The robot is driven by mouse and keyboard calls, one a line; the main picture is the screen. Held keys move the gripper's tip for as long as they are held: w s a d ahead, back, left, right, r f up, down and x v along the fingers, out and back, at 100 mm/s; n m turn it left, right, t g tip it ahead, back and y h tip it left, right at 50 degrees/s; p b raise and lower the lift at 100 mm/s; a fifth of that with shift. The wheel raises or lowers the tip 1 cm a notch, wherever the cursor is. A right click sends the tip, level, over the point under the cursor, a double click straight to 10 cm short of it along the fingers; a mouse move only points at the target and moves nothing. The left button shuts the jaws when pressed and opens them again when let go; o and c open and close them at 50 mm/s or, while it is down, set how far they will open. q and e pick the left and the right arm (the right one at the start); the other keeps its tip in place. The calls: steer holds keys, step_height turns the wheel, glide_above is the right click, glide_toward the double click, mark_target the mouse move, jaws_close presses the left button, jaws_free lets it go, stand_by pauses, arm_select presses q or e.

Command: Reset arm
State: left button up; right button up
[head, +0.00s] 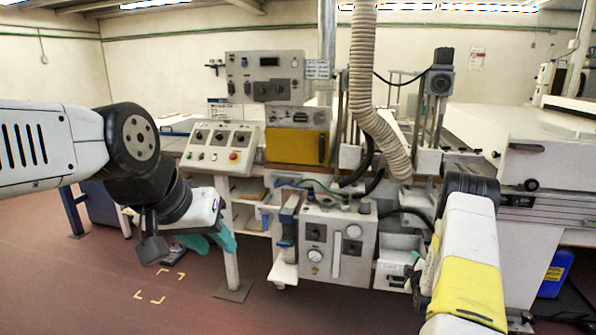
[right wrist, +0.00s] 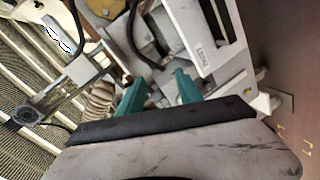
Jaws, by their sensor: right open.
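My left arm comes in from the left. Its gripper (head: 207,240) hangs low with teal fingers partly hidden by the wrist, so I cannot tell how far apart they are. My right arm reaches in from the lower right. Its gripper (head: 416,275) is mostly hidden behind the white and yellow arm, with a bit of teal showing beside the machine's lower front. In the right wrist view the two teal fingers of my right gripper (right wrist: 160,92) stand apart with nothing held between them.
A machine with a sloped control panel (head: 218,147), a yellow door (head: 296,147) and a gauge box (head: 335,243) stands ahead. A ribbed hose (head: 364,80) hangs over it. A blue container (head: 555,273) is at the lower right. Red floor is free at the lower left.

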steer(key=w+a+r+m+g, duration=0.1)
steer(key=a+r, duration=0.1)
steer(key=r, duration=0.5)
steer(key=w+a+r+m, duration=0.1)
steer(key=a+r+m, duration=0.1)
steer(key=r, duration=0.5)
steer(key=s+a+r+m+g+y, duration=0.1)
steer(key=s+a+r, duration=0.3)
steer(key=r, duration=0.3)
steer(key=s+a+r+m+g+y, duration=0.1)
steer(key=s+a+r+m, duration=0.1)
steer(key=s+a+r, duration=0.3)
steer(key=s+a+r+m+g+y, duration=0.1)
steer(key=s+a+r, duration=0.2)
steer(key=s, duration=0.7)
steer(key=s+a+r+m+g+y, duration=0.1)
steer(key=s+a+r, duration=0.3)
steer(key=s, duration=0.7)
steer(key=s+a+r+m+g+y, duration=0.1)
steer(key=s+a+r+m+g, duration=0.2)
steer(key=s+a, duration=0.3)
steer(key=s+r, duration=0.1)
steer(key=s, duration=0.4)
steer(key=shift+a, duration=0.15)
